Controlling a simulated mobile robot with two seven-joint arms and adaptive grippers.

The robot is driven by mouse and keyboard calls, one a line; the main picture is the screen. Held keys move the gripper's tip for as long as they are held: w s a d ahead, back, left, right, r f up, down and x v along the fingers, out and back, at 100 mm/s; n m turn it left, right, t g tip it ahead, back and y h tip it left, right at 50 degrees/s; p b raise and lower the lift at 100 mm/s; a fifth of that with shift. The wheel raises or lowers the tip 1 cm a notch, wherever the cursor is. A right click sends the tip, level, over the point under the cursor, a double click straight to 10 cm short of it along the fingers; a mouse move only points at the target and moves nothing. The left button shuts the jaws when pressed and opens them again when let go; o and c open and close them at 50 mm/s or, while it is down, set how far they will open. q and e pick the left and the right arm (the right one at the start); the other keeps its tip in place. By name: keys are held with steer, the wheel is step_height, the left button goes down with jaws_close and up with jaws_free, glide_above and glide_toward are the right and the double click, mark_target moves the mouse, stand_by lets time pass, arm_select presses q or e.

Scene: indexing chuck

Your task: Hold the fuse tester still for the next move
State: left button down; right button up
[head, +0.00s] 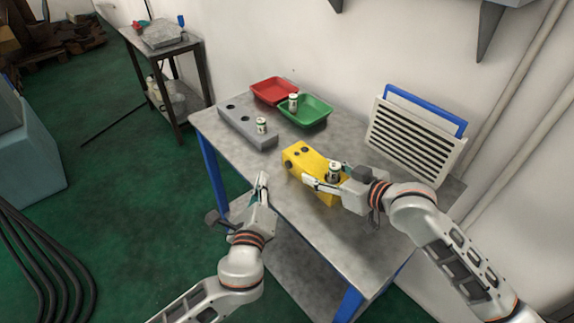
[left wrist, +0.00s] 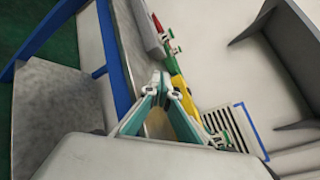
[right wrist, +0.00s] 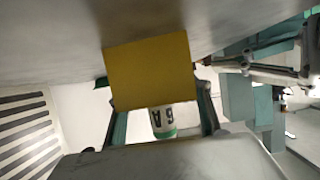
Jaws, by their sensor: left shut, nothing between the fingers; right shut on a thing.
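The fuse tester, which I take to be the yellow block (head: 300,159) with dark round holes, rests on the table. My right gripper (head: 328,178) is shut on its near right end, with one finger on each side; the right wrist view shows the yellow face (right wrist: 150,70) between the fingers (right wrist: 156,90). A white and green fuse (head: 334,171) stands upright at that end, partly hidden by the gripper; it also shows in the right wrist view (right wrist: 163,120). My left gripper (head: 263,180) is shut and empty beside the table's front edge, apart from the tester.
A grey holed block (head: 235,121) carries one fuse (head: 261,125). Behind it are a red tray (head: 270,89) and a green tray (head: 318,107), with a fuse (head: 293,103) at the green tray. A slatted panel (head: 405,140) leans on the wall. The table's near surface (head: 345,245) is clear.

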mark_target(279, 183)
arm_select(q)
steer(key=shift+w+d, duration=1.45)
steer(key=shift+d, duration=0.25)
steer(key=shift+d, duration=0.15)
steer(key=shift+w+d, duration=0.2)
steer(key=shift+w, duration=0.05)
steer(key=shift+w+d+r, duration=0.15)
steer(key=shift+d+r, duration=0.15)
steer(key=shift+r, duration=0.1)
stand_by(1.0)
steer(key=shift+d, duration=0.1)
stand_by(0.7)
steer(key=shift+f, duration=0.3)
stand_by(0.3)
steer(key=shift+s+a+f, duration=0.3)
steer(key=shift+s+a, duration=0.1)
steer(key=shift+s, duration=0.05)
steer(key=shift+s+a+r, duration=0.1)
steer(key=shift+s+a, duration=0.5)
steer(key=shift+a, duration=0.2)
steer(key=shift+s+a+r, duration=0.1)
steer(key=shift+s+a, duration=0.45)
steer(key=shift+a, duration=0.25)
